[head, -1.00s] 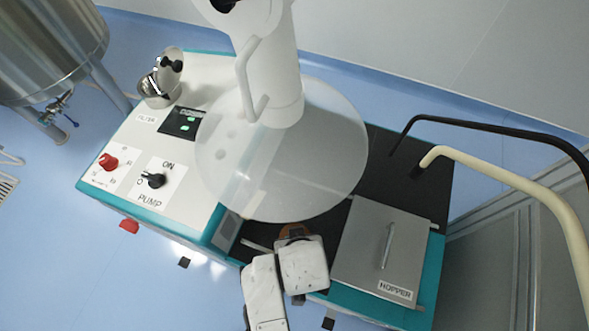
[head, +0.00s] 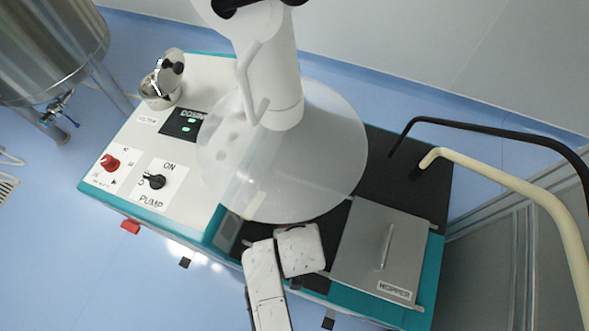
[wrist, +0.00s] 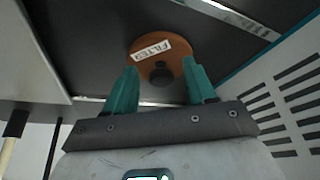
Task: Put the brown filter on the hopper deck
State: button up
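The brown filter (wrist: 178,64) is a round disc with a white FILTER label and a dark central knob. In the wrist view it lies on a dark surface just beyond my fingertips. My gripper (wrist: 161,72) is open, its two teal fingers on either side of the knob with gaps to it. In the head view my white wrist covers the filter and my fingers cannot be seen. The steel hopper cover (head: 360,240), labelled HOPPER and with a bar handle, is right of my wrist on the black deck (head: 385,178).
A large translucent cone (head: 335,155) overhangs the machine's middle. A black hose (head: 480,124) and a cream hose (head: 520,182) arch over the right side. A steel cup with its lid up (head: 160,92) stands at the upper left, above the control panel (head: 150,150).

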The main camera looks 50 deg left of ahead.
jog(key=shift+r, duration=0.1)
jog(key=v, duration=1.2)
jog(key=shift+d, duration=0.1)
jog(key=w+d+f+m+h, duration=0.1)
jog(key=w+d+m, duration=0.2)
jog(key=d, duration=0.7)
jog(key=w+d+f+m+h, duration=0.1)
jog(key=w+d+f+m, duration=0.15)
jog(key=d, duration=0.85)
jog(key=s+d+f+m+h, duration=0.1)
jog(key=s+d+m, duration=0.2)
jog(key=d, duration=0.6)
jog(key=s+d+m+g+h+b, duration=0.1)
jog(key=s+d+m, duration=0.3)
jog(key=d, duration=0.6)
jog(key=shift+s+d+f, duration=0.3)
jog(key=shift+s+f, duration=0.1)
jog(key=shift+m, duration=0.25)
